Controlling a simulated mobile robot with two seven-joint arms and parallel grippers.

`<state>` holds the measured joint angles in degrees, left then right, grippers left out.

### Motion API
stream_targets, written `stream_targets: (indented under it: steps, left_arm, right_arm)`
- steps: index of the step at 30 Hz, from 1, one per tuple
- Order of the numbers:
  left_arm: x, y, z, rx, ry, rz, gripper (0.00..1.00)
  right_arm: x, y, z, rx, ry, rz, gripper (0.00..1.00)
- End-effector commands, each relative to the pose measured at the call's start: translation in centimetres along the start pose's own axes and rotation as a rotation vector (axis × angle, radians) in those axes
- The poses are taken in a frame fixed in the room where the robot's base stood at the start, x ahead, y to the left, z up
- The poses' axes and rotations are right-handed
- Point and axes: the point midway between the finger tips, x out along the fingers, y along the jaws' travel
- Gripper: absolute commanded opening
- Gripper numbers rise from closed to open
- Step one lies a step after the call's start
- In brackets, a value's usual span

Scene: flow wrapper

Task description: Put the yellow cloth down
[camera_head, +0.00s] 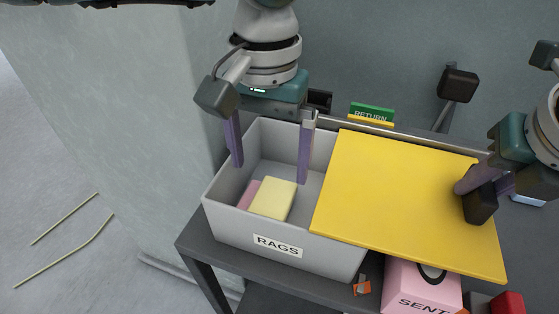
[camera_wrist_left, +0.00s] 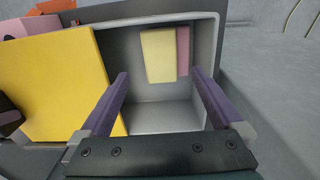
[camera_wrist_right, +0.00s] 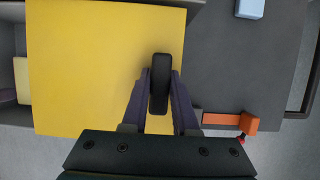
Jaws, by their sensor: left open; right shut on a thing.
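The pale yellow cloth (camera_head: 274,200) lies in the grey RAGS bin (camera_head: 228,225), beside and partly over a pink cloth (camera_head: 248,194). It also shows in the left wrist view (camera_wrist_left: 158,56). My left gripper (camera_head: 270,173) is open and empty, its fingers spread over the bin above the cloth, not touching it. My right gripper (camera_head: 478,190) is shut on the black handle (camera_wrist_right: 160,85) of a flat yellow lid (camera_head: 400,200). The lid covers the right part of the bin and reaches out past it to the right.
A pink box (camera_head: 420,291) marked "SENT" stands under the lid's front edge. A green RETURN sign (camera_head: 372,112) is behind the bin. A red block (camera_head: 508,303) is at the lower right. In the right wrist view, an orange piece (camera_wrist_right: 222,119) lies on the dark tabletop (camera_wrist_right: 230,60).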

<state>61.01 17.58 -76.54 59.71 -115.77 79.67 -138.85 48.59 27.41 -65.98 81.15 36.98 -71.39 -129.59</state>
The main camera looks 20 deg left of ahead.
Motion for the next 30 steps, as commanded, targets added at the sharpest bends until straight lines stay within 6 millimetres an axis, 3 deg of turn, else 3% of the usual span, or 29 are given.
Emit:
stream_targets:
  steps: [9, 15, 20, 30]
  left_arm:
    - [-7.6, -0.1, -0.1, 0.001, 0.007, -0.002, 1.0]
    - [-10.8, -0.1, -0.1, -0.001, 0.003, -0.001, 1.0]
    - [-11.7, 0.0, 0.0, -0.001, 0.001, -0.001, 1.0]
    - [-11.7, 0.0, 0.0, -0.001, 0.0, -0.001, 1.0]
  right_arm:
    - [0.0, -0.2, 0.0, 0.001, 0.001, -0.004, 0.0]
    - [0.0, -0.2, 0.0, 0.001, 0.001, -0.004, 0.0]
    - [0.0, -0.2, 0.0, 0.001, 0.001, -0.004, 0.0]
    - [0.0, 0.0, 0.0, 0.001, 0.001, -0.004, 0.0]
